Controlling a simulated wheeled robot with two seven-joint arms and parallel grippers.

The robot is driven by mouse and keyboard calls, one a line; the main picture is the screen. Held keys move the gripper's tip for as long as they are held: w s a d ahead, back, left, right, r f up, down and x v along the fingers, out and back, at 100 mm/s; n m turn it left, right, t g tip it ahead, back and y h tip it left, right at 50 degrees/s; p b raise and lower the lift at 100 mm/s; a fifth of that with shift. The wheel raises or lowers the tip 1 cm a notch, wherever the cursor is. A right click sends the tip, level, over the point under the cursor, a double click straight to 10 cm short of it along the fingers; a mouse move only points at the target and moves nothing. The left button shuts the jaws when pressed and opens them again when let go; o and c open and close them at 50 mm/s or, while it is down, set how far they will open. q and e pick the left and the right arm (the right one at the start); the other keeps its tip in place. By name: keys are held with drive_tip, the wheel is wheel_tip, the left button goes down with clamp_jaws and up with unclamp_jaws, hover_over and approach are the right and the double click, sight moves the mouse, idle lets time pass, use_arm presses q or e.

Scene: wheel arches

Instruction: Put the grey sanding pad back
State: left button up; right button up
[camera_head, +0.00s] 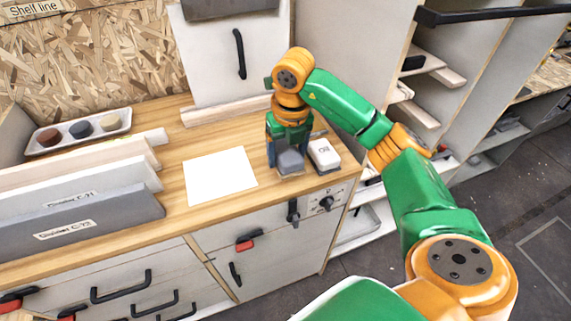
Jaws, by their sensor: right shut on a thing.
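The grey sanding pad (291,161) is a small grey block near the right end of the wooden worktop. My right gripper (288,150) points down over it and is shut on it. The fingers partly hide the pad, and I cannot tell whether it touches the surface below. My left gripper does not show in this view.
A white sheet (221,176) lies on the worktop (175,200) left of my gripper. A tray (80,131) with several round pieces sits at the back left. Labelled boards (80,222) stand along the left. Open shelves (425,100) rise on the right.

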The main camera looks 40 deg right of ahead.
sight(286, 161)
drive_tip(key=f, duration=0.1)
drive_tip(key=f+p, duration=0.1)
drive_tip(key=w+f, duration=0.1)
drive_tip(key=shift+d+f+p, duration=0.25)
drive_tip(key=shift+p, duration=0.15)
drive_tip(key=shift+f, duration=0.35)
drive_tip(key=shift+f, duration=0.15)
drive_tip(key=shift+s+a+f+b, duration=0.1)
drive_tip(key=shift+f+b, duration=0.15)
drive_tip(key=shift+b, duration=0.2)
drive_tip(key=o, duration=1.2)
drive_tip(key=shift+s+a, duration=0.1)
drive_tip(key=shift+o, duration=0.2)
drive_tip(key=shift+a, duration=0.15)
drive_tip(key=shift+f, duration=0.1)
